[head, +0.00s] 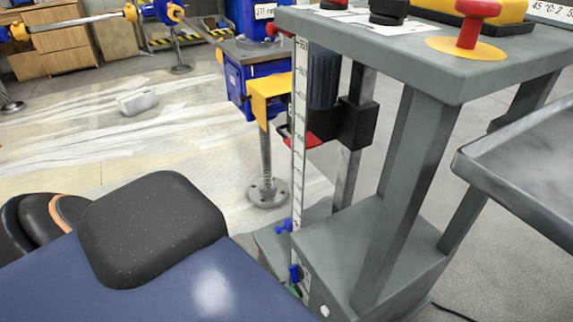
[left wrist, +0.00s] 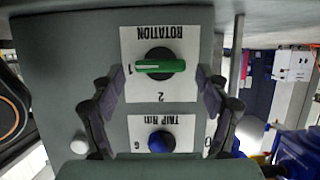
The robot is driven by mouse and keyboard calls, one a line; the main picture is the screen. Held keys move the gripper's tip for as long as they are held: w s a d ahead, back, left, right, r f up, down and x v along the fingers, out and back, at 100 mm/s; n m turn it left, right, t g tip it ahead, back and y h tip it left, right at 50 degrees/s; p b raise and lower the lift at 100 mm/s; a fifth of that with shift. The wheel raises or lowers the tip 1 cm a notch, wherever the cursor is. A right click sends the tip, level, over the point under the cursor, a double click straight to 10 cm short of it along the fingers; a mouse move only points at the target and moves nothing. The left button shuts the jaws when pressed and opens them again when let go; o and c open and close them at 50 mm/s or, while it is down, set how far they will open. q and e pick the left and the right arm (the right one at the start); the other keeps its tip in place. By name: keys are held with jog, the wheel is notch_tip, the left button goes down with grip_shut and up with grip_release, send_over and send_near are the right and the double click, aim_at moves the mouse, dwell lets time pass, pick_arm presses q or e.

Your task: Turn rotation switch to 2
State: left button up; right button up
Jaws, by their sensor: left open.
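The rotation switch (left wrist: 160,66) shows in the left wrist view as a green bar handle on a dark round base, on a white plate lettered ROTATION that appears upside down. The bar lies level in the picture, one end towards the mark 1 (left wrist: 129,69); the mark 2 (left wrist: 161,97) is just below the switch. My left gripper (left wrist: 158,77) is open, one finger on each side of the switch, with gaps to the bar. I cannot tell how far the fingertips are from the panel.
A blue knob (left wrist: 161,142) on a plate lettered TRIP sits below the rotation plate. In the head view, a grey bench (head: 398,52) carries a red mushroom button (head: 472,22). A grey tray (head: 525,150) is at right. A screw jack stands behind the bench.

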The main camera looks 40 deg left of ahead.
pick_arm(q)
jog(key=shift+s+a, duration=0.1)
jog(key=shift+s, duration=0.1)
jog(key=shift+c, duration=1.4)
jog(key=c, duration=0.9)
jog(key=shift+w+a+n+h, duration=0.15)
jog(key=shift+n+h, duration=0.25)
jog(key=shift+n, duration=0.2)
jog(key=shift+w+a+n+h, duration=0.1)
jog(key=shift+n+h, duration=0.3)
jog(key=shift+n, duration=0.2)
jog(key=shift+w, duration=0.1)
jog(key=o, duration=0.8)
jog(key=shift+c, duration=0.2)
jog(key=o, duration=0.4)
jog(key=shift+s, duration=0.2)
jog(key=shift+s+a, duration=0.1)
